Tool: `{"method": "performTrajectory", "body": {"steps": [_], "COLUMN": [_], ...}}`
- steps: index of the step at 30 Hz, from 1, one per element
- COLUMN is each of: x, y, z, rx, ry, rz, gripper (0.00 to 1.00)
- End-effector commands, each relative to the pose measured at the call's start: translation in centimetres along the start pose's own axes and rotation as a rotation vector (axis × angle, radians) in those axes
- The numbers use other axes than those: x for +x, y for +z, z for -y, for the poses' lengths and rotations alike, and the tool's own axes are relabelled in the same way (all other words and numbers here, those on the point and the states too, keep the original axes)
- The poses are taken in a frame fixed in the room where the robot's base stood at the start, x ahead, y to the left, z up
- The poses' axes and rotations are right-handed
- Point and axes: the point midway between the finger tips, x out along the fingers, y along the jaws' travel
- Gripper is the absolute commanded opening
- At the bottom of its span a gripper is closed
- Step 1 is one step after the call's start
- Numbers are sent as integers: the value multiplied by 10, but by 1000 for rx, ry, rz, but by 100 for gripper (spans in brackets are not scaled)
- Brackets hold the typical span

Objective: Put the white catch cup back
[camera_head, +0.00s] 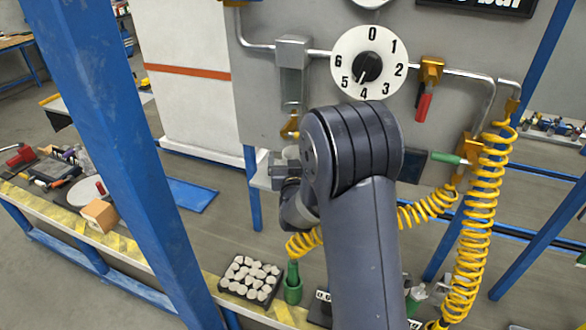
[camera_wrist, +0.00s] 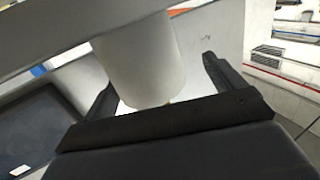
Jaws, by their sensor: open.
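The white catch cup (camera_wrist: 140,68) shows in the wrist view as a pale, plain cylinder under a grey surface. My gripper (camera_wrist: 160,80) is open, with one dark finger on each side of the cup. The cup stands in the gap between the fingers; I cannot tell whether either finger touches it. In the camera_head view my gripper (camera_head: 279,168) is near a grey bracket below the panel's left pipe, largely hidden by my own arm. The cup cannot be made out clearly there.
The grey panel carries a numbered dial (camera_head: 368,63), a red-handled valve (camera_head: 424,105) and a green-handled valve (camera_head: 447,157). Coiled yellow hoses (camera_head: 466,260) hang at right. A tray of pale lumps (camera_head: 240,291) and a green bottle (camera_head: 293,286) stand below. A blue post (camera_head: 120,150) rises at left.

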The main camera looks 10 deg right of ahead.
Motion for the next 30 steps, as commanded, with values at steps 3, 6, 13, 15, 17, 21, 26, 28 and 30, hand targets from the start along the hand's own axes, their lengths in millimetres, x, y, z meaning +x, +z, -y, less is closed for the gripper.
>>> {"method": "performTrajectory", "body": {"steps": [3,6,13,15,17,21,26,28,30], "x": [-10,-28,-77,-89,-98,-113,-120,-120,-120], "y": [-1,0,0,0,0,-1,-2,-2,-2], "z": [1,1,1,1,1,1,0,0,0], "rx": [0,0,1,0,0,0,0,0,0], "ry": [-1,-2,-2,-2,-2,-1,0,0,0], "rz": [-1,0,-1,0,-1,-1,0,0,0], "gripper": [89,89,89,89,89,89,89,89,89]}}
